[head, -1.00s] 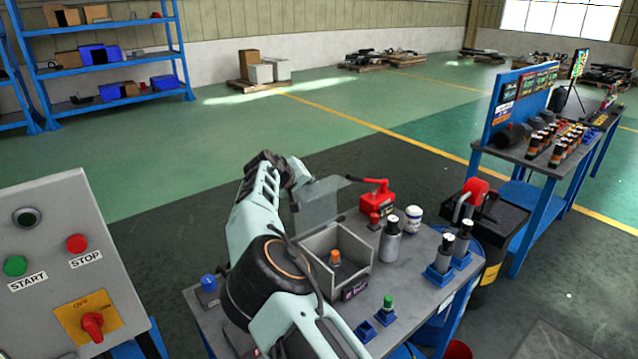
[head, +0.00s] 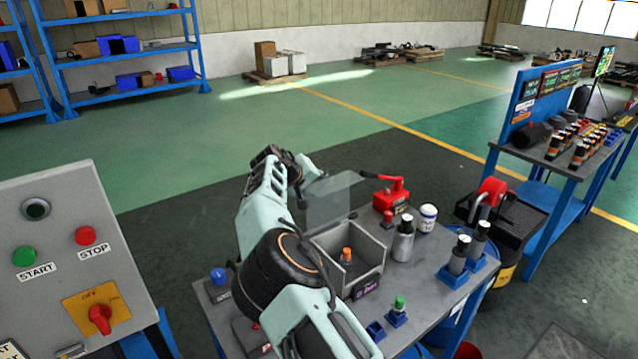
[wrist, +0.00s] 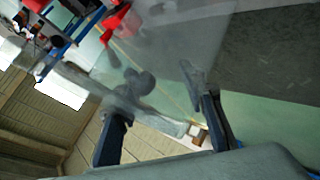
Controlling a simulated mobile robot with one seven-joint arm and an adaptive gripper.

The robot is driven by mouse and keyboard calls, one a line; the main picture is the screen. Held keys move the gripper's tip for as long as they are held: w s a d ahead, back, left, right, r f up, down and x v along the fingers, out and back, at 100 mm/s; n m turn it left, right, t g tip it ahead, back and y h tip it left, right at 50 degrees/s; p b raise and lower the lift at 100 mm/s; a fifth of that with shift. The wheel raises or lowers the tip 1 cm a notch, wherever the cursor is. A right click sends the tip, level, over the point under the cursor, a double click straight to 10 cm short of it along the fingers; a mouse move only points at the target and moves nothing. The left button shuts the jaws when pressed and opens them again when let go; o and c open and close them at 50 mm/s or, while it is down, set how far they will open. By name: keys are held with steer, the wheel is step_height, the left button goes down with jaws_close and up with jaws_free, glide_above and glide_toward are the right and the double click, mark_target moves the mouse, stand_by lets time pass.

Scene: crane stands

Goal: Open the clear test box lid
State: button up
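The test box (head: 365,283) is a grey open-topped box on the table, with an orange-topped part (head: 346,256) inside. Its clear lid (head: 331,203) stands raised, roughly upright, at the back of the box. My gripper (head: 322,177) is at the lid's upper left, behind or beside it; contact is unclear in the head view. In the wrist view, the two dark fingers of my gripper (wrist: 160,88) are spread apart, with the clear lid (wrist: 190,45) across and beyond them. Nothing is visibly held between the fingers.
A red toggle-like device (head: 391,197), a silver bottle (head: 403,240) and a white jar (head: 427,218) stand right of the box. Blue holders with dark bottles (head: 459,256) are farther right. A control panel (head: 70,265) stands at the left. The floor behind the table is clear.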

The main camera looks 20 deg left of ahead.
steer(key=shift+w+r, duration=0.1)
steer(key=shift+r, duration=0.05)
stand_by(0.4)
steer(key=shift+r, duration=0.1)
steer(key=v, duration=1.1)
steer(key=shift+s+r, duration=0.2)
steer(key=shift+s, duration=0.15)
steer(key=shift+a, duration=0.1)
